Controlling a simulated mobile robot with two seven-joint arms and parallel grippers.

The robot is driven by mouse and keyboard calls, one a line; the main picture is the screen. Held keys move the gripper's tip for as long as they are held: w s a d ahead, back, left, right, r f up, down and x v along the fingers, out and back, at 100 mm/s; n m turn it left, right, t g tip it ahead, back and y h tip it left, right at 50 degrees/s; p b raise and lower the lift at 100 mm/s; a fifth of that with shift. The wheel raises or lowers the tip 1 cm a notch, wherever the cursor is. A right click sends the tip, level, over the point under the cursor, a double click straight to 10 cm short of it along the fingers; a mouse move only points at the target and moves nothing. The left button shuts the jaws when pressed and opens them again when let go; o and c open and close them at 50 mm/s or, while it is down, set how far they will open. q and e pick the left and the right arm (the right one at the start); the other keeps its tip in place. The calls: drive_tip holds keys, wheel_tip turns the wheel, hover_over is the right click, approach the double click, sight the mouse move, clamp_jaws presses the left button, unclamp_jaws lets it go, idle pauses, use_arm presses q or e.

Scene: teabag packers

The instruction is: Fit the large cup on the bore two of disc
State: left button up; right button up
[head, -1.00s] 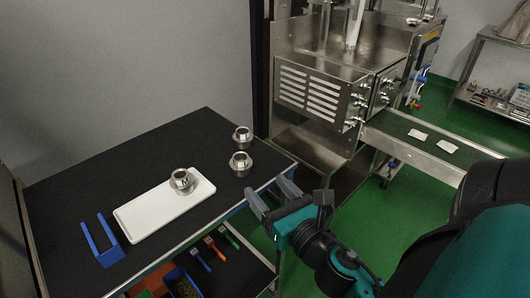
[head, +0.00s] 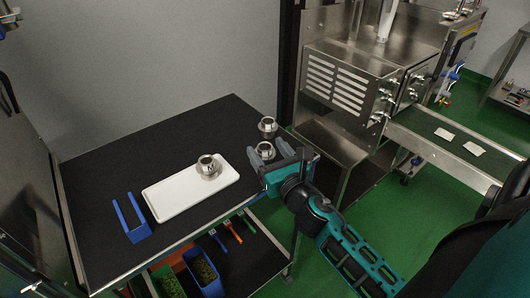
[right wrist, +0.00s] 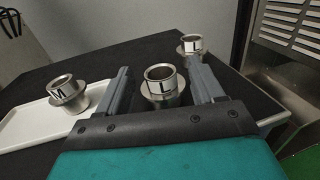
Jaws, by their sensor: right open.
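Three metal flanged cups are on the black table. The large cup, marked L, stands upright between the fingers of my right gripper (head: 268,152) in the right wrist view (right wrist: 161,82); in the head view the cup (head: 265,150) is partly hidden by the fingers. The right gripper is open, with a finger on each side of the cup, not closed on it. A cup marked M (right wrist: 66,92) stands on the white tray (head: 170,200). A third cup (right wrist: 190,43) stands behind the large one; its mark is hard to read. I cannot make out the disc. My left gripper is not in view.
A blue forked holder (head: 137,233) lies on the table's left part. A steel machine (head: 345,80) with a conveyor (head: 440,140) stands to the right. The table's back left is bare.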

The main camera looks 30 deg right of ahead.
drive_tip(key=shift+w+d, duration=0.2)
drive_tip(key=shift+w, duration=0.9)
drive_tip(key=c, duration=1)
drive_tip(key=shift+c, duration=0.5)
drive_tip(key=shift+r, duration=0.1)
